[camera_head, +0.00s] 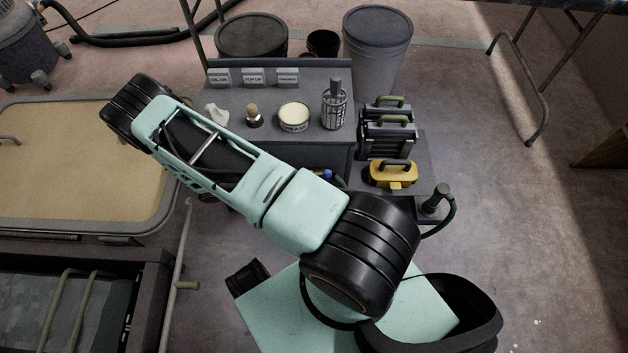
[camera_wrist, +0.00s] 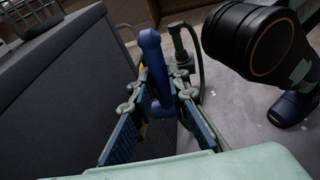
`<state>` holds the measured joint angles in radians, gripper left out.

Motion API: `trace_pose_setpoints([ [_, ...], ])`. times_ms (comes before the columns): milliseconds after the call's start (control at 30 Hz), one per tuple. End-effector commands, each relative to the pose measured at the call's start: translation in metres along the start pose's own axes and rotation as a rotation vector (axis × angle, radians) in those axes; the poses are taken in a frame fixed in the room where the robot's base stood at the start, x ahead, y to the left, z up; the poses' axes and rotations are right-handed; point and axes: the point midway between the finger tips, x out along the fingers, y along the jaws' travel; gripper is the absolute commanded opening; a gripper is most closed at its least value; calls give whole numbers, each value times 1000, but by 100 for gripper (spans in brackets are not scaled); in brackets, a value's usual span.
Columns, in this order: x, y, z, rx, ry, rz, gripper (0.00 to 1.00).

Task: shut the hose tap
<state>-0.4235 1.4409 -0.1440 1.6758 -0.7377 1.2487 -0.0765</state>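A blue lever-like handle (camera_wrist: 153,65), which looks like the hose tap's handle, stands between the fingers of my gripper (camera_wrist: 163,78) in the wrist view. The fingers are apart on either side of it, with a visible gap on the right; contact on the left is unclear. The handle's lower end reaches down between the finger pads. The tap's body and outlet are not clearly seen.
A grey cart (camera_head: 270,90) holds a tin (camera_head: 294,116), bottles and label cards. A dark post with a hose (camera_head: 437,201) stands at the shelf's front corner. Floor on the right is clear.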

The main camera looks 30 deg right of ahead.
Motion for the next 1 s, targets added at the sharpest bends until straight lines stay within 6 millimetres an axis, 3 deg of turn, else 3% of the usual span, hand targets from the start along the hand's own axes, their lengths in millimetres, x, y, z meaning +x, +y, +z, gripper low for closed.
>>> trace_pose_setpoints([
  [333, 0, 0, -1, 0, 3, 0, 23],
  [467, -9, 1, -1, 1, 4, 2, 23],
  [800, -77, 1, -2, 0, 5, 4, 23],
  [1000, -109, 1, -2, 1, 5, 3, 23],
])
